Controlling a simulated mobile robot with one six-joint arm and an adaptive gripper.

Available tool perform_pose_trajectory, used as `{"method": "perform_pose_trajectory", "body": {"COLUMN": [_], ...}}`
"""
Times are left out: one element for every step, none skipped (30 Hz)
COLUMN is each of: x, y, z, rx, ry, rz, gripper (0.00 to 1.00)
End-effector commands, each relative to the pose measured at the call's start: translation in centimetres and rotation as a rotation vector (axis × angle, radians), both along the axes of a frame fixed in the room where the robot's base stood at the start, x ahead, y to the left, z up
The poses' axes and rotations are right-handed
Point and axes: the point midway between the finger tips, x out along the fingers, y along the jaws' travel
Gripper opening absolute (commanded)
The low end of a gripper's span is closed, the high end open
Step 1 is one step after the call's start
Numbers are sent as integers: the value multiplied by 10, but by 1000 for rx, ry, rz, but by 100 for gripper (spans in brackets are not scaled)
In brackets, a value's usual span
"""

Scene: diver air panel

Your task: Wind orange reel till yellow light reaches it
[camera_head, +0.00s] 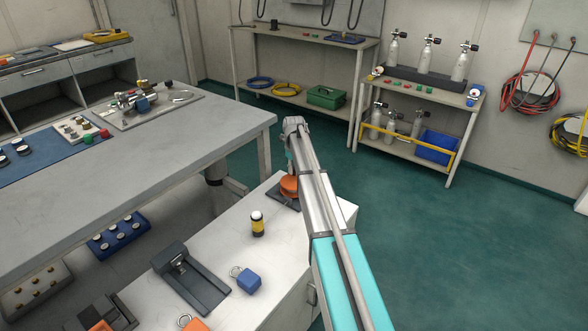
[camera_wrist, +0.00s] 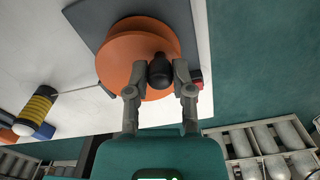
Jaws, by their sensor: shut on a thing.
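The orange reel (camera_wrist: 120,62) sits on a dark grey base plate (camera_wrist: 92,12) in the wrist view. In the head view the reel (camera_head: 289,187) is partly hidden behind my arm. My gripper (camera_wrist: 160,75) is shut on the reel's black crank knob (camera_wrist: 160,70), at the reel's lower right in the wrist view. A thin pale line runs from the reel to the yellow light (camera_wrist: 38,105), a yellow and black banded cylinder with a white top. The light (camera_head: 257,222) stands upright on the white bench, apart from the reel.
A small red part (camera_wrist: 196,83) is beside the gripper's right finger. On the white bench (camera_head: 215,258) are a blue block (camera_head: 248,280) and a dark grey fixture (camera_head: 190,278). A grey table (camera_head: 150,150) stands left. Green floor (camera_head: 440,240) is clear at right.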

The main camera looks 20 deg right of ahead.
Motion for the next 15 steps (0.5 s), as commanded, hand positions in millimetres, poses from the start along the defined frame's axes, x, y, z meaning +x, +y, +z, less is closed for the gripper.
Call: {"method": "perform_pose_trajectory", "body": {"x": [2,2,2,2,2,1,1,1,1,1,1,1,1,1,0], "y": [-1,-1,-1,-1,-1,-1,-1,-1,-1,-1,-1,-1,-1,0,0], "z": [0,0,0,0,0,0,0,0,0,0,0,0,0,0,0], "rx": [-2,-2,-2,-2,-2,-2,-2,-2,-2,-2,-2,-2,-2,-2,-1], "ry": [-3,-3,-3,-3,-3,-3,-3,-3,-2,-2,-2,-2,-2,-1,0], "rz": [0,0,0,0,0,1,1,1,1,1,1,1,1,1,1], "gripper": [0,0,0,36,42,49,55,60,65,65,65,65,65,65,65]}}
